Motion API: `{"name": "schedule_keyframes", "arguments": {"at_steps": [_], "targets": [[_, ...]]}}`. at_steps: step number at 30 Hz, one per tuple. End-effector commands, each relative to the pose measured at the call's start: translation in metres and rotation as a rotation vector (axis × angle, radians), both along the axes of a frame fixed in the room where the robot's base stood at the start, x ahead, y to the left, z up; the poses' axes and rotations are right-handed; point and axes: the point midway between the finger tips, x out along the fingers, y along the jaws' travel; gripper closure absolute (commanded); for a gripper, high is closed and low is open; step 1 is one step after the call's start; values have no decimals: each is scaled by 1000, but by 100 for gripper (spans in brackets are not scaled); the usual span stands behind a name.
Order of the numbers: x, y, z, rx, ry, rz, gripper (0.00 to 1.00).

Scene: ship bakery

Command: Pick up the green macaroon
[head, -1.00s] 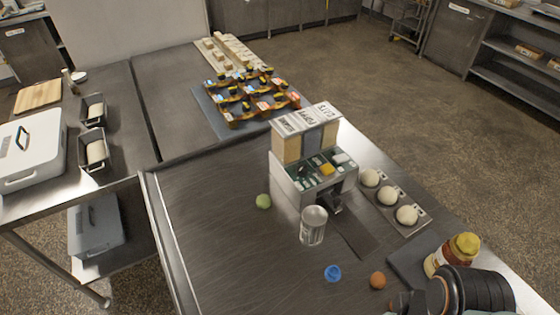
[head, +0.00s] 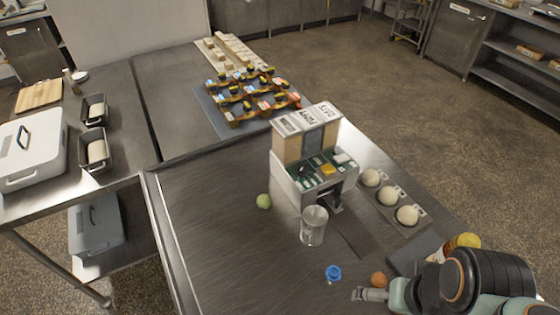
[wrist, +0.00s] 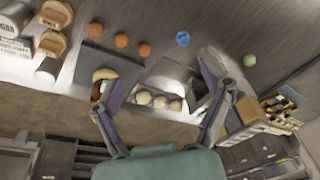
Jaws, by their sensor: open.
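In the wrist view the macaroon (wrist: 249,60) lies to the right of my right-hand finger, outside the jaws. My gripper (head: 362,294) is at the lower right of the head view, beside an orange-brown ball (head: 379,279) and well away from the macaroon. In the wrist view my gripper (wrist: 155,85) has its two fingers spread wide, and I see nothing held between them.
A blue cup-like piece (head: 333,273) lies between my gripper and the macaroon. The table left of the macaroon is clear.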

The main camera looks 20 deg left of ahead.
Motion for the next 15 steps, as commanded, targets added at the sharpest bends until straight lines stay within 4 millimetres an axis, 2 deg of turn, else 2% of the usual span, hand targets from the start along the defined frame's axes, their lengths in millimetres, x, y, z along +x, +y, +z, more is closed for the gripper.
{"name": "schedule_keyframes", "arguments": {"at_steps": [1, 3, 6, 8, 11, 12, 14, 15], "targets": [[28, -3, 19, -4, -97, -33, 21], [74, -3, 42, -7, -206, -65, 21], [133, 7, 63, -6, -314, -79, 21], [167, 17, 70, -2, -361, -74, 21], [224, 45, 69, 7, -422, -53, 21], [247, 60, 63, 12, -438, -39, 21], [278, 87, 48, 22, -457, -14, 21], [296, 107, 34, 27, -460, 5, 21]]}}
